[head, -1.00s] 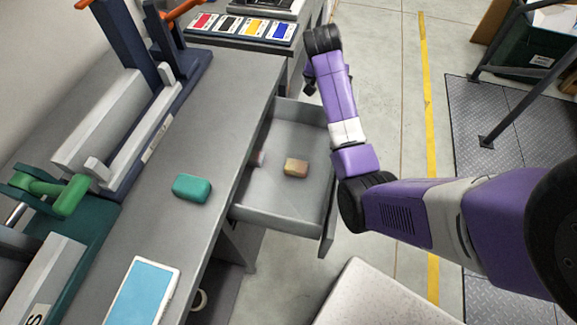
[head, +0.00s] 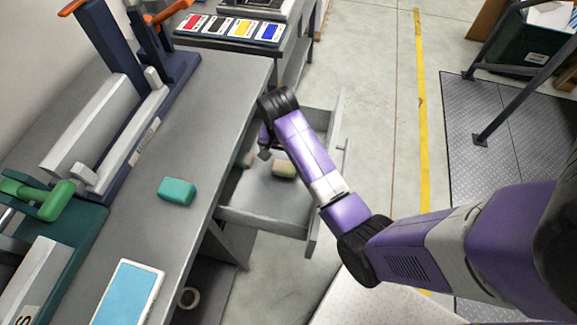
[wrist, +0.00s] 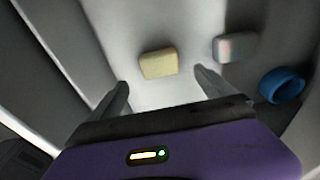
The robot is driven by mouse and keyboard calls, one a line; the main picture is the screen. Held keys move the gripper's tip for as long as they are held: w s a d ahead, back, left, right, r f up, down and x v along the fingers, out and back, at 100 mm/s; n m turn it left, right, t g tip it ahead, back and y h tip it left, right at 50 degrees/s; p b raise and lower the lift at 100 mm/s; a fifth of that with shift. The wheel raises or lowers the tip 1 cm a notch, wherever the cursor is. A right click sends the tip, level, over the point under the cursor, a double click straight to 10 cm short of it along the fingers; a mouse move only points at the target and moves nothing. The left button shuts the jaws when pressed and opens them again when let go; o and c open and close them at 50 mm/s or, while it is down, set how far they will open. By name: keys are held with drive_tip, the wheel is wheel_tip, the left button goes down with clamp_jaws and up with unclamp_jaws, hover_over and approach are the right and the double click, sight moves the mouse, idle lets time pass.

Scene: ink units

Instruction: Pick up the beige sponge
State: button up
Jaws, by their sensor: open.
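The beige sponge (wrist: 158,63) lies on the drawer floor in the wrist view, ahead of my open fingers and roughly between their lines. My gripper (wrist: 161,82) is empty and apart from it. In the head view my gripper (head: 264,150) hangs over the open drawer (head: 262,208), near its left side. Two small blocks show there: one in the middle of the drawer (head: 284,169) and one partly hidden by my gripper (head: 248,158). I cannot tell surely which is the beige sponge in that view.
A blurred pale, pinkish-grey block (wrist: 237,47) and a blue ring (wrist: 282,85) lie right of the sponge in the wrist view. The drawer walls stand close around. On the bench (head: 205,120) lie a teal block (head: 177,191) and a blue-topped panel (head: 128,293).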

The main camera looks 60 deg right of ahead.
sight(285, 166)
drive_tip(key=shift+s+a+f, duration=0.2)
drive_tip(key=shift+a+f, duration=0.15)
drive_tip(key=shift+f, duration=0.4)
drive_tip(key=f, duration=0.2)
drive_tip(key=d+f, duration=0.1)
drive_tip(key=f, duration=0.3)
drive_tip(key=shift+w+d+f, duration=0.2)
drive_tip(key=shift+w+d, duration=0.1)
drive_tip(key=shift+w, duration=0.05)
drive_tip(key=c, duration=1.4)
